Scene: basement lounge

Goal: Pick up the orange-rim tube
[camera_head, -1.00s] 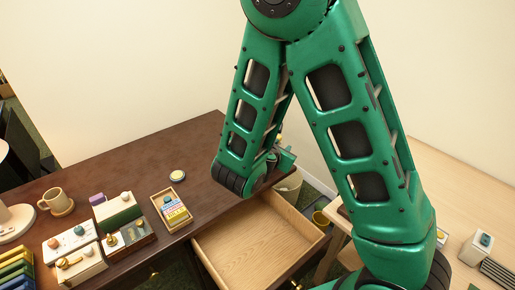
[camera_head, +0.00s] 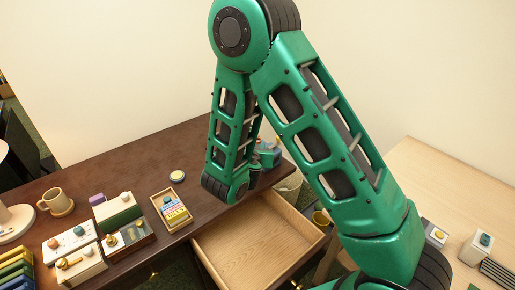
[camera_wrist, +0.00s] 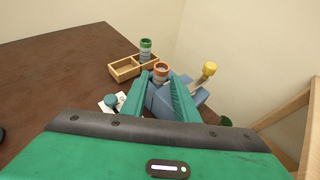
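The orange-rim tube (camera_wrist: 161,70) shows in the wrist view just beyond and between the tips of my gripper's two green fingers. My gripper (camera_wrist: 160,80) is open, with a finger on each side and a gap between them. The tube's lower part is hard to make out among blue-grey shapes (camera_wrist: 163,98) that look like a holder. I cannot tell whether the fingers touch the tube. In the head view my arm hides most of this spot; bluish items (camera_head: 268,153) show beside it at the desk's far right end.
A yellow-topped item (camera_wrist: 209,69) is close right of the fingers. A teal-topped item (camera_wrist: 110,100) lies left. An open drawer (camera_head: 249,254) juts from the dark desk (camera_head: 120,150).

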